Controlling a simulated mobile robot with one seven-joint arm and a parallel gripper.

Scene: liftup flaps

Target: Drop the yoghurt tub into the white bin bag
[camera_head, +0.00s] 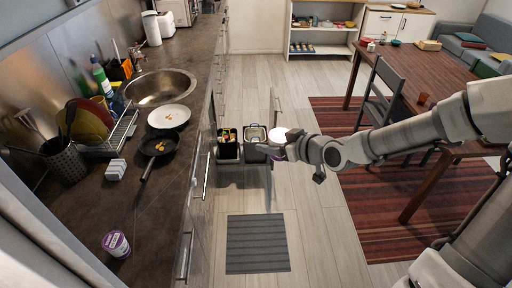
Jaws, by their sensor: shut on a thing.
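A white tub with a purple label and lid, which looks like the yoghurt tub (116,244), stands upright on the dark counter at the near left. A pulled-out bin drawer below the counter holds a black bin (228,150) and a grey-rimmed bin (255,134). A bright white round shape, perhaps the white bin bag (277,134), shows at the drawer's right end, partly behind my gripper. My gripper (275,149) is at the drawer's outer front, far from the tub. It is shut there, apparently on the drawer front; the exact part held is hidden.
On the counter are a pan (160,146), a white plate (169,116), a sink (160,88), a dish rack and a cutlery holder (64,161). A grey mat (257,244) lies on the floor. A chair and wooden table (440,75) stand right.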

